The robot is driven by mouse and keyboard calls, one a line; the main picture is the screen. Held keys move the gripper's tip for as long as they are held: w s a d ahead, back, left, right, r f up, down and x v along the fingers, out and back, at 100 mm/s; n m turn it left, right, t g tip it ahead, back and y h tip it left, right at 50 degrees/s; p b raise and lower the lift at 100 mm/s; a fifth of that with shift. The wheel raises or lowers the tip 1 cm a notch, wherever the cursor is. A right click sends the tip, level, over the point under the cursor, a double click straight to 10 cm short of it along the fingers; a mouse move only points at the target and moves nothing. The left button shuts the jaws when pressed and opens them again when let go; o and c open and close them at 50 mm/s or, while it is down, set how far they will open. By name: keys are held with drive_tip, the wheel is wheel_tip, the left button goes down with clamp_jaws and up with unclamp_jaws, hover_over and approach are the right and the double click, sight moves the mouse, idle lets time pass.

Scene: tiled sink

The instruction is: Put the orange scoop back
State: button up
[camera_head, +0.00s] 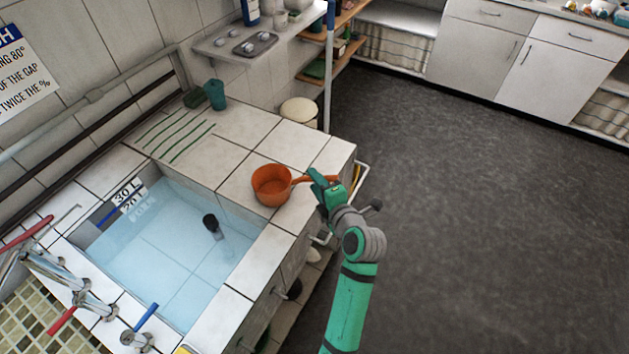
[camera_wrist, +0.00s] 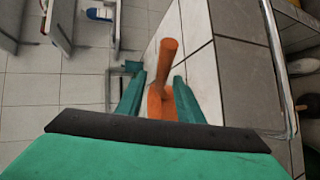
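The orange scoop (camera_head: 271,187) stands on the pale tiled ledge beside the water basin. Its cup mouth faces up and its handle points right, toward my gripper. My gripper (camera_head: 316,184) is over the ledge's right end, at the handle. In the wrist view, the orange handle (camera_wrist: 168,60) runs between the two green fingers of my gripper (camera_wrist: 159,76). The fingers stand apart, with a pale gap between the left finger and the handle. Contact with the right finger is hard to judge. The scoop's cup cannot be made out in the wrist view.
The water-filled basin (camera_head: 170,262) lies left of the scoop, with a dark-headed object (camera_head: 211,223) in it. A green cup (camera_head: 215,94) stands at the ledge's back. A wall shelf (camera_head: 222,48) and a blue-white pole (camera_head: 329,75) are behind. The dark floor (camera_head: 480,200) is clear.

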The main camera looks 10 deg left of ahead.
drive_tip(key=v, duration=1)
drive_tip(key=s+d+f+m+t+h, duration=0.2)
drive_tip(key=s+f+m+h, duration=0.4)
drive_tip(key=s+f+m, duration=0.9)
drive_tip(key=s+r+m+h, duration=0.1)
drive_tip(key=s+r+m, duration=0.2)
drive_tip(key=s, duration=0.6)
drive_tip(key=s+d+r+m+t, duration=0.1)
drive_tip(key=s+r+m, duration=0.2)
drive_tip(key=s+m, duration=0.3)
drive_tip(key=s, duration=0.3)
drive_tip(key=shift+s+r+m+h, duration=0.2)
drive_tip(key=shift+s+m+h, duration=0.2)
